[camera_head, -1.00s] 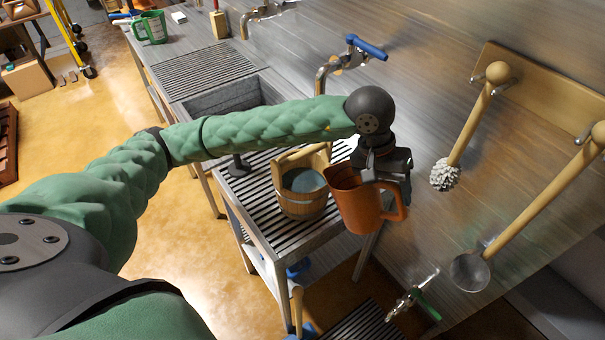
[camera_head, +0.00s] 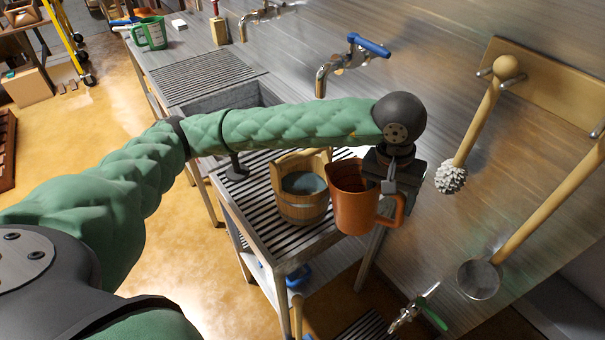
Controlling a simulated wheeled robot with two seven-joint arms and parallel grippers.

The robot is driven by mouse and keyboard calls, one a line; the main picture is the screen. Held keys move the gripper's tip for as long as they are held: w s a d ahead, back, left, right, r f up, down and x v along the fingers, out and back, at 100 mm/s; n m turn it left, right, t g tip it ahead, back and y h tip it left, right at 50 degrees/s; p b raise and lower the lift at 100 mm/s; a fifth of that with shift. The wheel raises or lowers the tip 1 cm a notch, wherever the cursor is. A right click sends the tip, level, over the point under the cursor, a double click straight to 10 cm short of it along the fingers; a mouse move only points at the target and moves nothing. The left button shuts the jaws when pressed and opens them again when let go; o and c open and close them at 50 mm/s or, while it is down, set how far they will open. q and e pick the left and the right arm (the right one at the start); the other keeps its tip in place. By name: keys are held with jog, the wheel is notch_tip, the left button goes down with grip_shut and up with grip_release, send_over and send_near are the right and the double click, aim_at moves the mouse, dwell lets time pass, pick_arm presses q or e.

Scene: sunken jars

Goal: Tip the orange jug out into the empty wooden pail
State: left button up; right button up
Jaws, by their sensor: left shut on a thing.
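The orange jug (camera_head: 352,208) hangs upright or nearly so beside the right edge of the slatted drainboard. My left gripper (camera_head: 391,191) is shut on it at its handle side; the fingers partly hide the handle. The wooden pail (camera_head: 301,206) stands on the slatted drainboard just left of the jug, with a raised wooden handle. Its inside looks grey-blue; I cannot tell whether that is its bottom or some content. The jug's contents cannot be made out. My right gripper is not in view.
The slatted drainboard (camera_head: 247,196) adjoins a grey sink (camera_head: 225,98) behind. A blue-handled tap (camera_head: 352,55) juts from the metal wall. A brush (camera_head: 474,130) and a ladle (camera_head: 481,278) hang at the right. A green jug (camera_head: 151,33) stands far left.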

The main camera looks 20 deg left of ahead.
pick_arm(q)
jog(key=shift+r, duration=0.55)
jog(key=shift+d+r+y+b, duration=0.1)
jog(key=shift+r+y+b, duration=0.4)
jog(key=shift+r+y, duration=0.35)
jog(key=shift+r, duration=0.3)
